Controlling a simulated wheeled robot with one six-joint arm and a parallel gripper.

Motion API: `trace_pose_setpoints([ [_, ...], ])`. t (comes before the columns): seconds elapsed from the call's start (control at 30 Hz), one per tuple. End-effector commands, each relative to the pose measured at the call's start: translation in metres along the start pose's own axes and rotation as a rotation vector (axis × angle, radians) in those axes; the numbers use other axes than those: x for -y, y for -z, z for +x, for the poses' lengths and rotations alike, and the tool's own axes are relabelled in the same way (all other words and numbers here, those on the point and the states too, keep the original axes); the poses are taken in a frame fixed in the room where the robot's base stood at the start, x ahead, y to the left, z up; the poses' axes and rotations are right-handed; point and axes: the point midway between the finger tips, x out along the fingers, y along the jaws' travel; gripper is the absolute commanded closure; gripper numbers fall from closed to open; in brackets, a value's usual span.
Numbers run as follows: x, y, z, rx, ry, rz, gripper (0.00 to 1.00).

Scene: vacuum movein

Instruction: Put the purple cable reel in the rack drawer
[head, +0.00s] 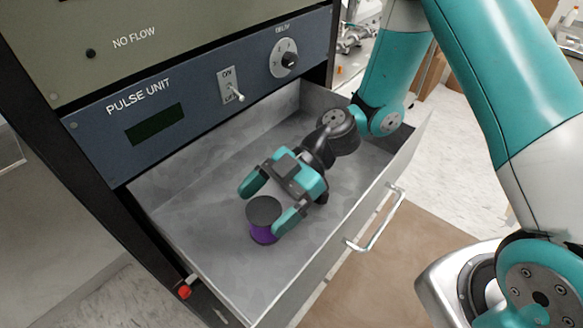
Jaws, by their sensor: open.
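The purple cable reel (263,234) is inside the open rack drawer (178,205), toward its left end. It has a dark round top and a purple band below. It seems to stand upright on the drawer floor. My gripper (262,205) reaches down into the drawer with its teal fingers apart. One finger is up and left of the reel, and the other is at the reel's right side. I cannot tell whether that finger touches it.
The rack's PULSE UNIT panel (107,140), with a switch (232,93) and a dial (287,58), rises behind the drawer. A metal handle (378,222) sticks out from the drawer front. The right part of the drawer floor is bare beyond my arm.

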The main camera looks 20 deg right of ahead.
Motion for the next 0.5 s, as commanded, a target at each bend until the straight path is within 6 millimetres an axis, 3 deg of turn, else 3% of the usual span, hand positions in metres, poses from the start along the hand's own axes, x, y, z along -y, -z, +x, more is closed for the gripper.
trace_pose_setpoints([
  [0.03,0.000,0.011,-0.004,-0.001,0.000,0.000,0.11],
  [0.1,-0.002,0.000,-0.019,-0.001,-0.009,-0.005,0.11],
  [0.3,-0.002,0.001,-0.069,-0.001,-0.010,-0.008,0.11],
  [0.5,-0.002,0.004,-0.106,-0.003,-0.007,-0.007,0.11],
])
